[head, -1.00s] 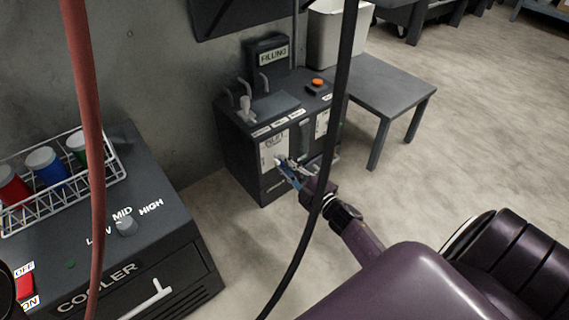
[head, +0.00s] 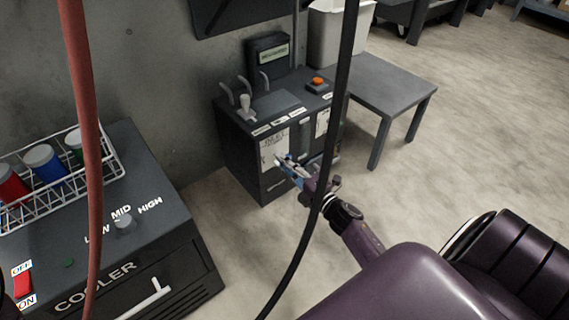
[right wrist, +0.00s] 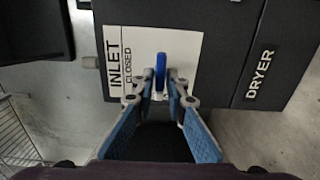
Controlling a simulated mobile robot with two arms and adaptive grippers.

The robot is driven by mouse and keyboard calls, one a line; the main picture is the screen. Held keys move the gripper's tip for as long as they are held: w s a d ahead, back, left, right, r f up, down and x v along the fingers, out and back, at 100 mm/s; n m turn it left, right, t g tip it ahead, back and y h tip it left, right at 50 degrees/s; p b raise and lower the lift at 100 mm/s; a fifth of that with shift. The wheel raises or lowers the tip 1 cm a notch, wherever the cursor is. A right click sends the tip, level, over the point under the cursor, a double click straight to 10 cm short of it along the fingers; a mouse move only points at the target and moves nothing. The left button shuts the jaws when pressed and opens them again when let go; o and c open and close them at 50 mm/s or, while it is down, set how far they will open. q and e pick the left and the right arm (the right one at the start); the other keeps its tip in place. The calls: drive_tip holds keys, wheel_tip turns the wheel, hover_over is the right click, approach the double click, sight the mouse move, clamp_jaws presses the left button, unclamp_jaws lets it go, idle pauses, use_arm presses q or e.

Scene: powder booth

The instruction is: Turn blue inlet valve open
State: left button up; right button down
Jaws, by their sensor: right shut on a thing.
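The blue inlet valve handle (right wrist: 160,66) stands up over a white label (right wrist: 127,50) reading INLET and CLOSED on the dark machine's front. My right gripper (right wrist: 160,84) is shut on the handle, with a fingertip on each side of it. In the head view my right gripper (head: 283,160) reaches the front of the dark machine (head: 232,150), by the white inlet label (head: 271,143). The handle is too small to make out there. My left gripper is not in view.
A small display (head: 270,58) stands on the machine, its text unreadable now. A DRYER label (right wrist: 260,74) is beside the inlet. A grey table (head: 385,85) stands to the right and a cooler (head: 150,240) at left. A black hose (head: 338,110) hangs before my right arm.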

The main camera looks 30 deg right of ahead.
drive_tip(key=shift+f, duration=0.1)
drive_tip(key=c, duration=2)
unclamp_jaws()
drive_tip(key=shift+c, duration=0.2)
drive_tip(key=s, duration=1.2)
drive_tip(key=shift+d, duration=0.45)
